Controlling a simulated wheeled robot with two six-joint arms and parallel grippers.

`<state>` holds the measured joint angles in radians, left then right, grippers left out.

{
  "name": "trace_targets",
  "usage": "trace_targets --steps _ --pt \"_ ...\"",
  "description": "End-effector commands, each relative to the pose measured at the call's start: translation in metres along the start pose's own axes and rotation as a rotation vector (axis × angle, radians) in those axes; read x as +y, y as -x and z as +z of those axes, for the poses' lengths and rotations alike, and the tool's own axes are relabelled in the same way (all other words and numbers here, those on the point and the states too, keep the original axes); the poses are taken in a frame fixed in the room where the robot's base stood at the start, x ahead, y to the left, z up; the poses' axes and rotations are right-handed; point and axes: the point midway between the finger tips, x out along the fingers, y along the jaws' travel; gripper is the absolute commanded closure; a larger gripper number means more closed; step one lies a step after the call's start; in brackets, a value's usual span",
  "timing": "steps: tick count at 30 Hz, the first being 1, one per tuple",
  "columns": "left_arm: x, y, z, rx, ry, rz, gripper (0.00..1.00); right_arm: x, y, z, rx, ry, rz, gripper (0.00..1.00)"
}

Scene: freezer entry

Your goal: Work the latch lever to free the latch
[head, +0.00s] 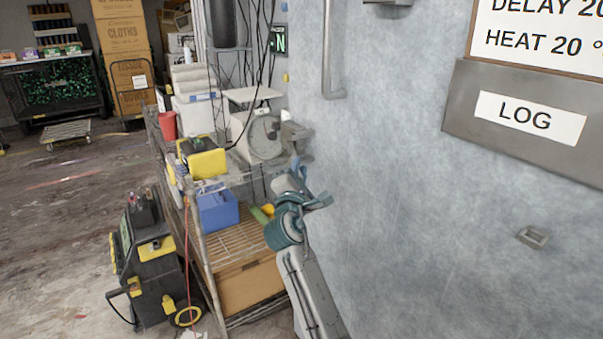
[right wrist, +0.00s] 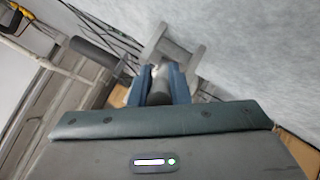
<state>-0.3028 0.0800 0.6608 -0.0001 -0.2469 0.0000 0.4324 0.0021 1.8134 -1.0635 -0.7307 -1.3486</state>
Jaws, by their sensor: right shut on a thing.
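The grey metal latch (head: 295,133) sits on the left edge of the pale door panel in the head view. My right gripper (head: 297,174) has come up from below, just under the latch. In the right wrist view, the blue fingers of the right gripper (right wrist: 158,84) are shut on the dark grey latch lever (right wrist: 158,92), which lies between them. The latch's grey bracket (right wrist: 185,55) is just beyond the fingertips. The lever's far end and its exact angle are partly hidden by the fingers. My left gripper is in neither view.
The frosted door panel (head: 420,200) fills the right side, with a LOG holder (head: 455,105) and a vertical handle bar (head: 328,50). A wire shelf cart (head: 215,255) with a scale (head: 262,137) and a blue box (head: 217,208) stands close left of my arm.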

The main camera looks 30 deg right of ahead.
Motion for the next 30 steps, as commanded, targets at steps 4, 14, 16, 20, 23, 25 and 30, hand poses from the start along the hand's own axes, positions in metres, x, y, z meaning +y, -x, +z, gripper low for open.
trace_targets --steps 4,14,16,20,23,25,30 --pt "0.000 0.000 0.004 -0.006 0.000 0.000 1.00 -0.005 0.000 -0.003 0.005 0.006 -0.010 0.82" --pt "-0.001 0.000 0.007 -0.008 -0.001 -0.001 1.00 -0.002 0.000 -0.001 0.002 0.002 -0.003 0.62" --pt "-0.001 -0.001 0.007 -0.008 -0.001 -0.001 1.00 -0.002 0.001 -0.001 0.003 0.002 -0.002 0.62" --pt "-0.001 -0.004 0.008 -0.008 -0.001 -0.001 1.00 -0.003 0.013 -0.002 0.004 0.000 -0.003 0.62" --pt "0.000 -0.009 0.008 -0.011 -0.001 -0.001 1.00 -0.004 0.030 -0.003 0.004 -0.002 -0.004 0.62" --pt "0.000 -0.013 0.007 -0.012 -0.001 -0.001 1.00 -0.005 0.046 -0.004 0.006 -0.004 -0.005 0.62" --pt "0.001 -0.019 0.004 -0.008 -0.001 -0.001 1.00 -0.005 0.080 -0.004 0.006 -0.003 -0.006 0.62"
